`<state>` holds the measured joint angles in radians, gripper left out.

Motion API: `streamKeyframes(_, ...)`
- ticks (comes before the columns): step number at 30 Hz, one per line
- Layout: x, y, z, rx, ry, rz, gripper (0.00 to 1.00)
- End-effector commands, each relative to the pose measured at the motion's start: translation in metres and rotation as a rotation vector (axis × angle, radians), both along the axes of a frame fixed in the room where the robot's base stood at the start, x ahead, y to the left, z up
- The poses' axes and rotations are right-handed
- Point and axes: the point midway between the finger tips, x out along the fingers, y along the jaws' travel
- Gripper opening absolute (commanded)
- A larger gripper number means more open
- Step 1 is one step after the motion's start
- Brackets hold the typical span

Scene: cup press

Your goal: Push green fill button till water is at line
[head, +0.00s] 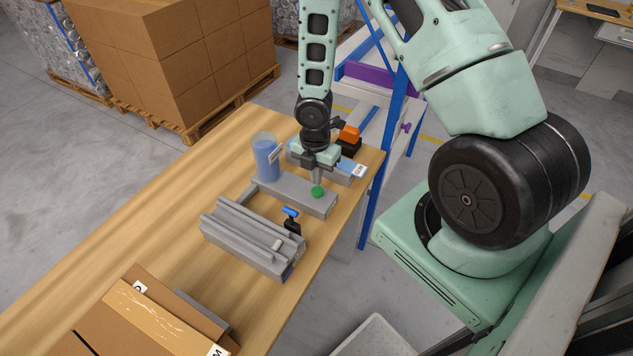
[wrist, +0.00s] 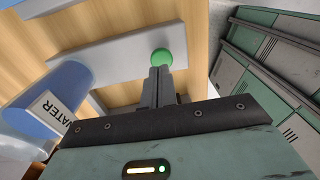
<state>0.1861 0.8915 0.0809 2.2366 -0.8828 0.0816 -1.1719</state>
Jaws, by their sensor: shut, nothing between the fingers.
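The green fill button (head: 318,192) is a round knob on a grey base (head: 290,194) on the wooden table. It also shows in the wrist view (wrist: 162,58), just past my fingertips. My gripper (head: 317,180) is shut and empty, pointing down at the button. Its fingertips (wrist: 160,72) look touching or very close to the button; I cannot tell which. A clear cup (head: 266,158) with blue water stands at the left end of the base, the water below the rim. The fill line is too small to make out.
An orange and black object (head: 349,138) stands behind my gripper. The table's left part is clear.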

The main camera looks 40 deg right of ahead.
Motion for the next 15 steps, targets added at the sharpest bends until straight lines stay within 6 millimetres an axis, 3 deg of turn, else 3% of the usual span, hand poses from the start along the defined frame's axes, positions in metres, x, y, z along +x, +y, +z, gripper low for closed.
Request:
streamKeyframes(6,-0.001,0.0,-0.021,-0.001,0.001,-0.001,0.0)
streamKeyframes(15,-0.001,0.0,-0.027,-0.001,-0.001,-0.002,0.0)
